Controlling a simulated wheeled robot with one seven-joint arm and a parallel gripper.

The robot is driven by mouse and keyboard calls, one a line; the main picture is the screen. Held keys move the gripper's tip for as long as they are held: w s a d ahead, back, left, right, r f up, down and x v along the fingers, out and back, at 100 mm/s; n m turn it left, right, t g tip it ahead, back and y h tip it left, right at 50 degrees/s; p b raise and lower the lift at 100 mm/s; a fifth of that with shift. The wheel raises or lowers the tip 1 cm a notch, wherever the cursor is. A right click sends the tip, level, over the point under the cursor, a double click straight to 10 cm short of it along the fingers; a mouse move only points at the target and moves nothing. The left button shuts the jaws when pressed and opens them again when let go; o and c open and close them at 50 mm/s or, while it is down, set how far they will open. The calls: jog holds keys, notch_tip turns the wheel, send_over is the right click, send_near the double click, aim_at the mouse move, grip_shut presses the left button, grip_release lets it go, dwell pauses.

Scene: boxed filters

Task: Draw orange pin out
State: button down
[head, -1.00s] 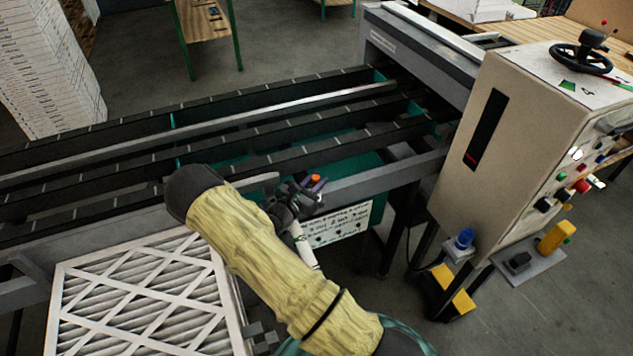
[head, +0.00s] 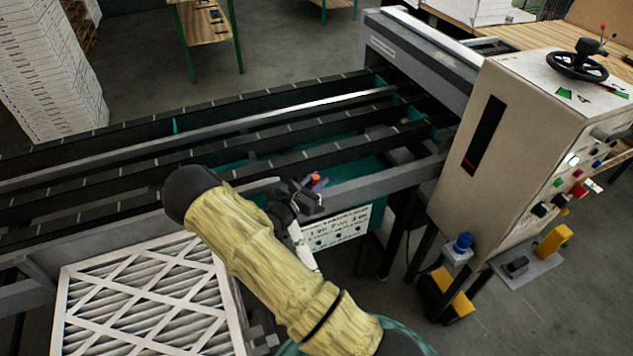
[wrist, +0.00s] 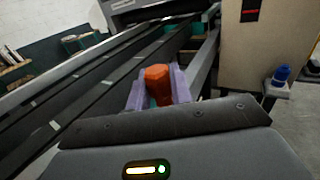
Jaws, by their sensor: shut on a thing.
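The orange pin (wrist: 158,84) shows as an orange head between the purple fingertips of my gripper (wrist: 158,92) in the wrist view. In the head view the orange pin (head: 315,177) is a small spot between the fingertips of my gripper (head: 314,183), at the conveyor's near rail above a white sign plate (head: 338,229). The gripper is shut on the pin. The pin's lower part is hidden by the fingers and the wrist, so I cannot tell whether it is still in its hole.
The dark conveyor (head: 110,140) runs behind the gripper. A beige control cabinet (head: 515,140) stands at right, with a blue knob (head: 463,242) low beside it. A boxed filter (head: 140,300) lies at front left. Open floor shows at lower right.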

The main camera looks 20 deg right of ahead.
aim_at(316, 176)
jog(key=shift+r+p, duration=0.85)
jog(key=shift+r, duration=0.4)
jog(key=shift+r+p, duration=3.25)
jog(key=shift+r, duration=1.2)
jog(key=shift+f, duration=0.1)
